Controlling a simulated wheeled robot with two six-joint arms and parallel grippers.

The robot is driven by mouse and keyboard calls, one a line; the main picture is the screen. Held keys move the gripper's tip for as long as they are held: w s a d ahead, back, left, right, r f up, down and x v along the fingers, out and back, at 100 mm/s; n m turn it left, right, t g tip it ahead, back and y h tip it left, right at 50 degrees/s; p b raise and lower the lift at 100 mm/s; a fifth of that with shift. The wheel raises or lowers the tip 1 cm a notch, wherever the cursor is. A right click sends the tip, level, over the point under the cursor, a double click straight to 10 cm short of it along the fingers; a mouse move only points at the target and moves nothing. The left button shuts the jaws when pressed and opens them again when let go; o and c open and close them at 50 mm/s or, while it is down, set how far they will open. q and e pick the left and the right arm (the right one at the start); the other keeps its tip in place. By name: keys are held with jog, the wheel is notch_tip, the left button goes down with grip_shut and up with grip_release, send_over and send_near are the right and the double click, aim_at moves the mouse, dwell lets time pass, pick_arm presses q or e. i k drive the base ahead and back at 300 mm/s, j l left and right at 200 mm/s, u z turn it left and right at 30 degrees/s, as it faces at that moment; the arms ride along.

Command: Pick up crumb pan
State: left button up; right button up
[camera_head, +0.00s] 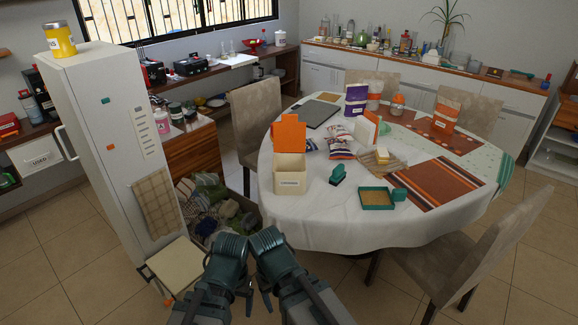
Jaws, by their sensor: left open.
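The crumb pan appears to be a shallow green square tray with a tan inside (377,198), lying flat near the front edge of the white-clothed round table (315,230). A small green block-like item (398,194) touches or sits close to its right side. My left gripper (246,295) is open, low at the bottom of the view, off the table's front left edge and well away from the pan. My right gripper (268,300) is beside it, mostly hidden by my arm; its jaws cannot be made out.
A cream box with an orange lid (289,172) and a green brush-like item (337,175) stand left of the pan. A striped mat (438,182) lies to its right. A chair (470,255) stands at the front right. A cloth-filled bin (240,203) is left of the table.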

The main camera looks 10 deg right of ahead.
aim_at(371, 197)
jog(key=z, duration=2)
jog(key=i+j+z, duration=0.1)
jog(key=i, duration=0.65)
